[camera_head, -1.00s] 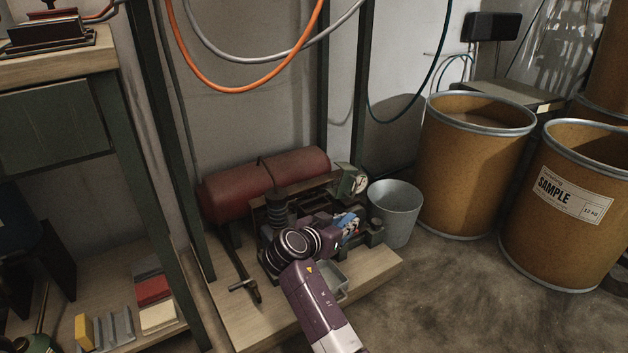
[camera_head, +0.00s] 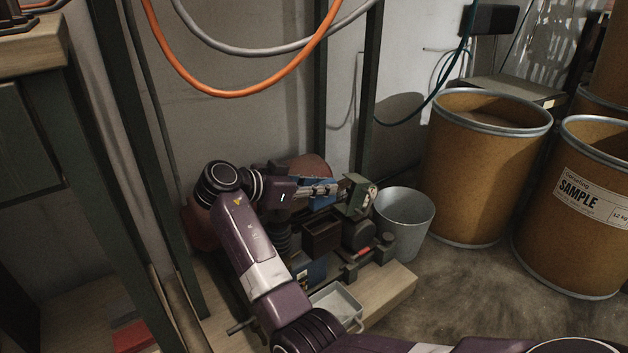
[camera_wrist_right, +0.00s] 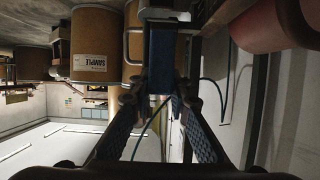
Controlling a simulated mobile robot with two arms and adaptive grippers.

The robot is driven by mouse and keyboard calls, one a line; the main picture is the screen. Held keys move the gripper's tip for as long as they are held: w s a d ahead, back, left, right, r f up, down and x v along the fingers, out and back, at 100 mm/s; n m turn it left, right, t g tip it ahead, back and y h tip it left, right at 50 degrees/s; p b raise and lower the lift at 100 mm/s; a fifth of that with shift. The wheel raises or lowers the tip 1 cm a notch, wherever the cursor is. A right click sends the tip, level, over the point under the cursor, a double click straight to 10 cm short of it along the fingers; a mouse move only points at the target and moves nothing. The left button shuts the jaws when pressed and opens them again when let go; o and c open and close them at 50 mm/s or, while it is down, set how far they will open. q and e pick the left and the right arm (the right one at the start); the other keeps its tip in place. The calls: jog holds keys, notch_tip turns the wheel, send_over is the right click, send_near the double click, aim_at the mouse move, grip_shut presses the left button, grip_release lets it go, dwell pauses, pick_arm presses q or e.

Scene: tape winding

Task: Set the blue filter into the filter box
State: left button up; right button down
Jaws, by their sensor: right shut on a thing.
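The blue filter (camera_head: 322,202) is in the jaws of my right gripper (camera_head: 322,190), above the machine on the low bench. In the right wrist view the filter (camera_wrist_right: 160,62) stands out beyond the fingertips of the gripper (camera_wrist_right: 160,105). An open dark brown box (camera_head: 322,235), which looks like the filter box, sits in the machine just below the gripper. The filter is above this box, apart from it as far as I can tell. The far side of the filter is hidden by the fingers. My left gripper is not in view.
A green block (camera_head: 356,194) stands close right of the gripper. A red tank (camera_head: 308,166) is behind it. A grey tray (camera_head: 336,306) lies on the bench front. A metal bucket (camera_head: 404,222) and brown drums (camera_head: 480,170) stand to the right. An orange hose (camera_head: 235,94) hangs above.

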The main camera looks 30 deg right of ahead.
jog(key=shift+s+f+b, duration=0.15)
jog(key=shift+f+b, duration=0.5)
jog(key=shift+f, duration=0.05)
notch_tip(320, 180, down, 6)
jog(key=b, duration=0.5)
jog(key=shift+r, duration=0.25)
jog(key=shift+f, duration=0.4)
jog(key=c, duration=1.7)
grip_release()
jog(key=shift+c, duration=0.2)
jog(key=v, duration=0.7)
jog(key=shift+a, duration=0.3)
